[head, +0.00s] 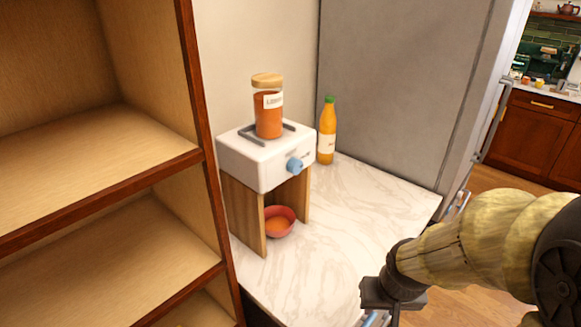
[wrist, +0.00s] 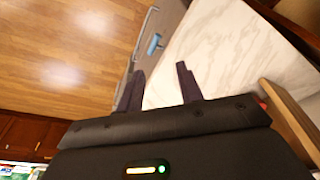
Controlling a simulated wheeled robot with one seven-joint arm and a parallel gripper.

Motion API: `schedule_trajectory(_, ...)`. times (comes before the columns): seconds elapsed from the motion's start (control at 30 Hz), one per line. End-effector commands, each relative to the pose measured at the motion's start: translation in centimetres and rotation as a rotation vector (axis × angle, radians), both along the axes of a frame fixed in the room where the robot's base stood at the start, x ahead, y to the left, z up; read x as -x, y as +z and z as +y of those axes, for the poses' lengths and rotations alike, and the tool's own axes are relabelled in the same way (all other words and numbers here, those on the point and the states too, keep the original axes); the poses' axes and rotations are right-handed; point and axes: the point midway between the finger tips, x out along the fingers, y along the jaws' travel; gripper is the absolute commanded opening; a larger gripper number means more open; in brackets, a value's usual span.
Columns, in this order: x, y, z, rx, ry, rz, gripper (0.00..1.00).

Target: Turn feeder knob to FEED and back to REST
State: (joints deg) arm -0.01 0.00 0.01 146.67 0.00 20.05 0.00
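The feeder (head: 238,158) is a white box on wooden side panels on the marble counter. Its light-blue knob (head: 294,165) is on the front face; the FEED and REST marks are too small to read. A labelled jar of orange contents (head: 268,115) with a wooden lid stands on top. A red bowl (head: 279,221) sits beneath. My gripper (head: 388,293) is at the lower right, in front of the feeder and apart from the knob. In the wrist view my gripper (wrist: 158,72) has its two fingers spread with nothing between them; the knob is not visible there.
An orange bottle (head: 327,130) with a green cap stands right of the feeder. Wooden shelves (head: 90,160) stand close on the left, a grey fridge-like panel (head: 400,80) behind. The marble counter (head: 340,240) is clear in front. A blue handle-like piece (wrist: 154,43) shows by the counter edge.

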Motion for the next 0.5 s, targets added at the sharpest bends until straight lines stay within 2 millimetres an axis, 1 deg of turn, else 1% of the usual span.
schedule_trajectory(0.23, 0.0, 0.0, 0.0, 0.0, 0.0, 0.0, 0.36)
schedule_trajectory(0.33, -0.2, 0.0, -0.1, 0.002, 0.001, -0.006, 0.56)
schedule_trajectory(0.43, -1.2, 0.2, -0.6, 0.015, 0.005, -0.041, 0.57)
schedule_trajectory(0.5, -2.6, 0.4, -0.9, 0.031, 0.018, -0.09, 0.57)
